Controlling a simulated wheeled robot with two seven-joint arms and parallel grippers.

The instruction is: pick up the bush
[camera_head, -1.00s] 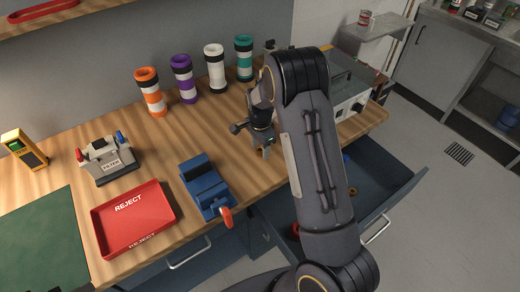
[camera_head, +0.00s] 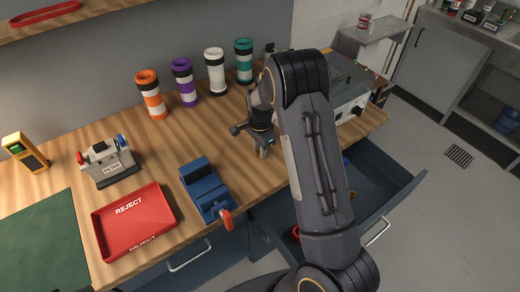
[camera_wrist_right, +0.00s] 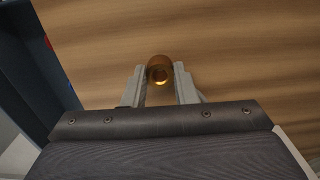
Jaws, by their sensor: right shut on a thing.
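The bush is a small brass-coloured ring (camera_wrist_right: 160,70) with a dark bore, seen in the right wrist view. My right gripper (camera_wrist_right: 160,82) is shut on it, one grey finger against each side. The wood bench top shows behind it; its height above the bench I cannot tell. In the head view my right gripper (camera_head: 264,148) is over the bench, right of the blue vise, partly behind my arm, and the bush cannot be made out there. My left gripper is not in view.
A blue vise (camera_head: 205,188) and a red REJECT tray (camera_head: 134,222) stand at the bench front. Orange, purple, white and teal banded tubes (camera_head: 185,82) line the back. An open drawer (camera_head: 375,185) juts out below the front edge. A grey instrument (camera_head: 345,88) stands at the right.

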